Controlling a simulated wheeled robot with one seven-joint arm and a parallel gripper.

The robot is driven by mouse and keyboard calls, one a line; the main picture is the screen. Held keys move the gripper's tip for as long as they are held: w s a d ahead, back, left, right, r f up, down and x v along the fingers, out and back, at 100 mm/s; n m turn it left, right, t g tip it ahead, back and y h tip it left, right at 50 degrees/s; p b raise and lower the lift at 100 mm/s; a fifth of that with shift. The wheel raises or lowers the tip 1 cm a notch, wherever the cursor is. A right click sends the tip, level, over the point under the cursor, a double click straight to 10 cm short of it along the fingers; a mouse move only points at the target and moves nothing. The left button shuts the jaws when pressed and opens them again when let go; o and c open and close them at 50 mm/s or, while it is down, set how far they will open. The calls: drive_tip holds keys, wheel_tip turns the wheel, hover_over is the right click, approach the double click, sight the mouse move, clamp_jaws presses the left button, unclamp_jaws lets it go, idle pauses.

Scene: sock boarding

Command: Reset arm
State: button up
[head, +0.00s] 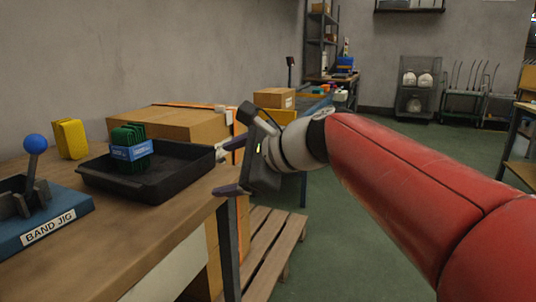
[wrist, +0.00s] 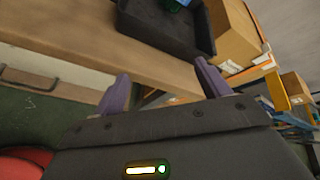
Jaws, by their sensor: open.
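My gripper (head: 232,168) is open and empty in the head view, just right of the black tray and by the right edge of the wooden table. In the wrist view its two purple-grey fingers (wrist: 160,92) stand wide apart with nothing between them. My red arm reaches in from the right. The black tray (head: 165,183) holds a green bundle (head: 128,134) with a blue band around it. The tray also shows at the top of the wrist view (wrist: 180,38).
The wooden table (head: 90,255) carries a blue band jig (head: 45,222) with a blue-knobbed lever and a yellow bundle (head: 71,139). Cardboard boxes (head: 175,122) stand behind the tray. A wooden pallet (head: 270,240) lies below the gripper. Green floor (head: 340,250) is open to the right.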

drive_tip(key=s+d+f+n+g+h, duration=0.1)
drive_tip(key=s+d+f+n+h, duration=1)
drive_tip(key=s+d+f+n, duration=0.4)
drive_tip(key=s+d+f, duration=0.4)
drive_tip(key=d+f, duration=0.3)
drive_tip(key=shift+f+p, duration=0.25)
drive_tip(key=shift+p, duration=0.05)
